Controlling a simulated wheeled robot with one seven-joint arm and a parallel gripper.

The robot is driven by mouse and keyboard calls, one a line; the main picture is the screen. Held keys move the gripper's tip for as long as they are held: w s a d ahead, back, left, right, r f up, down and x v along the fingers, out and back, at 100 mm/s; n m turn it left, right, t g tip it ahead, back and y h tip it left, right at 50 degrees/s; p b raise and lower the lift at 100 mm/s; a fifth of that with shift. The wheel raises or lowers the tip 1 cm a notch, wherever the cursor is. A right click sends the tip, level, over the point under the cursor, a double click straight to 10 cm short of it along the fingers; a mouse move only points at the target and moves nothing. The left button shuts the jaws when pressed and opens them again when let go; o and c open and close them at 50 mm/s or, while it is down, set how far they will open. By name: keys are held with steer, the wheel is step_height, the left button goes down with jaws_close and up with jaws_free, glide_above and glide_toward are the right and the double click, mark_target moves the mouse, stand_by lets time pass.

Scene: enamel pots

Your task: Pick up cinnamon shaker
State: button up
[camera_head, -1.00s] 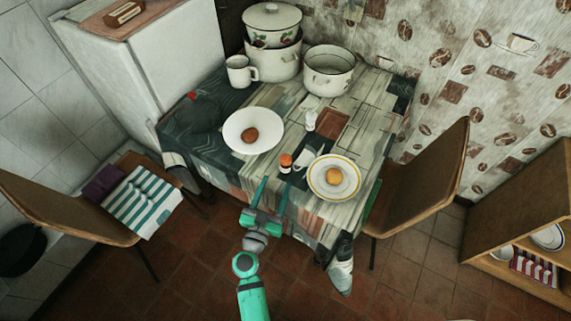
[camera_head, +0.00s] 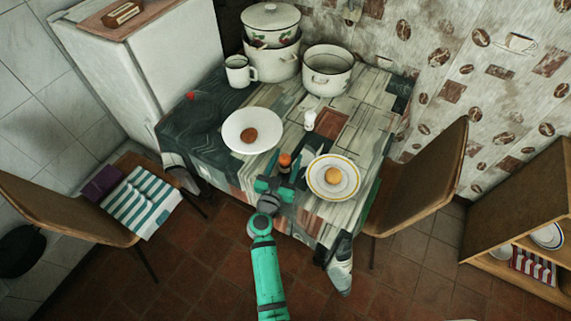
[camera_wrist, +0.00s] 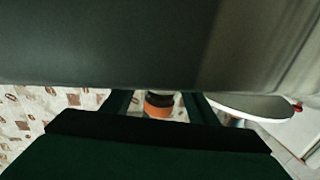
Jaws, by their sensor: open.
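A small shaker with an orange cap (camera_head: 285,160), which I take for the cinnamon shaker, stands near the front edge of the table. Its lower part is mostly hidden by my gripper in the head view. My gripper (camera_head: 284,168) is open at the table's front edge, with its fingers reaching forward on either side of the shaker. In the wrist view the orange-capped shaker (camera_wrist: 158,107) shows between the two dark green fingers. I cannot tell whether either finger touches it.
A yellow-rimmed plate (camera_head: 319,187) with a round bun is close on the right. A white plate (camera_head: 236,139) with a brown item lies to the left. A white shaker (camera_head: 310,121) stands behind. A mug (camera_head: 240,72) and pots (camera_head: 327,71) are at the back. Chairs flank the table.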

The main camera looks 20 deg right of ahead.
steer(key=shift+x, duration=1.2)
steer(key=shift+a, duration=0.1)
steer(key=c, duration=1.2)
steer(key=shift+r, duration=0.1)
